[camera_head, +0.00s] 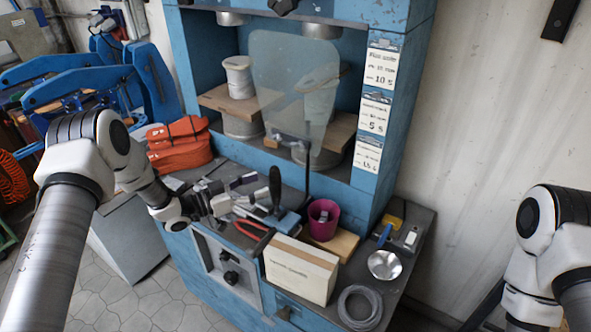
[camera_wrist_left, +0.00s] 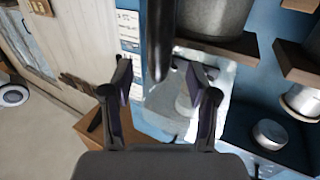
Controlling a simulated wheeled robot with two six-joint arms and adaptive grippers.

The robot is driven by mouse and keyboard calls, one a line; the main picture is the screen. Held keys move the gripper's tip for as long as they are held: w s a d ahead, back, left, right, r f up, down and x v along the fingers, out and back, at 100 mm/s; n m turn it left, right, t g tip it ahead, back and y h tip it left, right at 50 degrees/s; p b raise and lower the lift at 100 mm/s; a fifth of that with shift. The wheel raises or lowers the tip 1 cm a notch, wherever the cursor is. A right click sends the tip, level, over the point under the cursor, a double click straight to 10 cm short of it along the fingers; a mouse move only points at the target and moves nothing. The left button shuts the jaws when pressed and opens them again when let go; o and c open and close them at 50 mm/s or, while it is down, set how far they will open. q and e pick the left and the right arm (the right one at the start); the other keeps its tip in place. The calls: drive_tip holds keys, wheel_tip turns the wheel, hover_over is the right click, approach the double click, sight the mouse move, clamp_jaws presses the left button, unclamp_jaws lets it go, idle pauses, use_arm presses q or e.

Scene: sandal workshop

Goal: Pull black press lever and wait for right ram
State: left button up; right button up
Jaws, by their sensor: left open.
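The black press lever (camera_head: 275,184) stands upright at the press front, on a blue base above the bench. My left gripper (camera_head: 244,186) is open just left of the lever, its fingers pointing toward it. In the left wrist view the dark lever (camera_wrist_left: 160,40) runs down from the top edge, in line with the gap between my open left fingers (camera_wrist_left: 162,88). The gripper is not closed on it. The right ram (camera_head: 322,31) shows at the top of the blue press, raised above a grey cylindrical stack behind a clear shield (camera_head: 295,80). My right gripper is out of view.
The bench holds red-handled pliers (camera_head: 248,230), a purple cup (camera_head: 323,218), a cream box (camera_head: 300,268), a metal bowl (camera_head: 384,265) and a coil (camera_head: 360,305). Orange-red bags (camera_head: 180,145) lie left of the press. Label cards (camera_head: 374,113) line the right post.

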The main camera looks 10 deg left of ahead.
sight(274, 178)
use_arm(q)
drive_tip(key=p+x, duration=0.1)
drive_tip(key=x, duration=0.2)
drive_tip(key=p+x, duration=0.1)
drive_tip(key=x, duration=0.2)
drive_tip(key=shift+s+r, duration=0.1)
drive_tip(key=shift+r, duration=0.15)
drive_tip(key=shift+d+f, duration=0.1)
drive_tip(key=shift+d, duration=0.15)
drive_tip(key=shift+a, duration=0.35)
drive_tip(key=shift+s+a, duration=0.1)
drive_tip(key=c, duration=0.5)
clamp_jaws()
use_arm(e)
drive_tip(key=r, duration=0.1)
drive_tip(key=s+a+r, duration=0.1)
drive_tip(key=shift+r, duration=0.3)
